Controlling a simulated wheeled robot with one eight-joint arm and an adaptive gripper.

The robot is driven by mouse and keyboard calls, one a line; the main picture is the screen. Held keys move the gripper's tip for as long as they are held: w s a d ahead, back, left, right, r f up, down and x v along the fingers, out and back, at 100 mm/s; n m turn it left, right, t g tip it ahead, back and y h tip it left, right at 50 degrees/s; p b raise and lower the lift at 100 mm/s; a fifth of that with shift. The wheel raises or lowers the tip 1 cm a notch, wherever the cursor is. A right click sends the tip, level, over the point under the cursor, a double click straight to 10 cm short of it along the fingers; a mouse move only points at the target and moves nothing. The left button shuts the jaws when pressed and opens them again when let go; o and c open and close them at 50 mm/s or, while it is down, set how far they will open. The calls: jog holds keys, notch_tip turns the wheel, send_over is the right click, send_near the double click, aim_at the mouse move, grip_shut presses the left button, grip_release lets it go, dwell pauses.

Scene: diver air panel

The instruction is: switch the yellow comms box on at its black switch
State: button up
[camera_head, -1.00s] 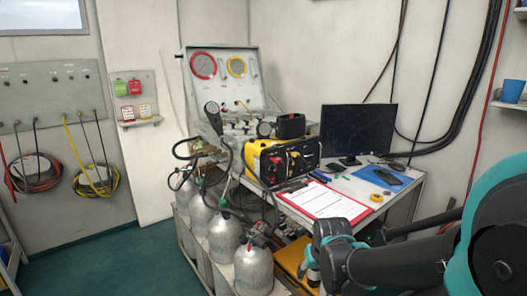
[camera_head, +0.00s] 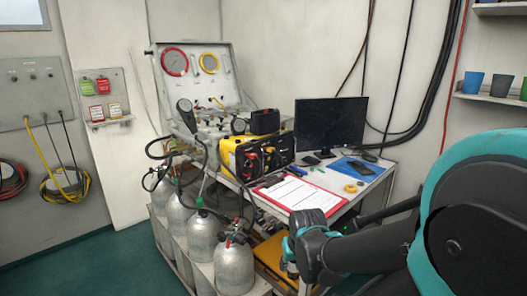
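The yellow comms box (camera_head: 228,153) sits at the near left part of the worktable, beside the open panel case. Its dark front face (camera_head: 268,157) looks toward the right front and carries red and black details. I cannot make out the black switch or its position at this size. My dark and teal arm reaches in from the right. Its far end, with my gripper (camera_head: 291,262), is low in front of the table, below and right of the comms box and clearly apart from it. The fingers are too small and hidden to tell whether they are open.
A red clipboard with papers (camera_head: 300,194) lies right of the box, near the table's front edge. A monitor (camera_head: 331,124), blue mat (camera_head: 356,168) and yellow tape roll (camera_head: 350,188) are farther right. Grey cylinders (camera_head: 234,266) with hoses stand below the box. The floor at left is clear.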

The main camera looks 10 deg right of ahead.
grip_shut()
dwell(1.2)
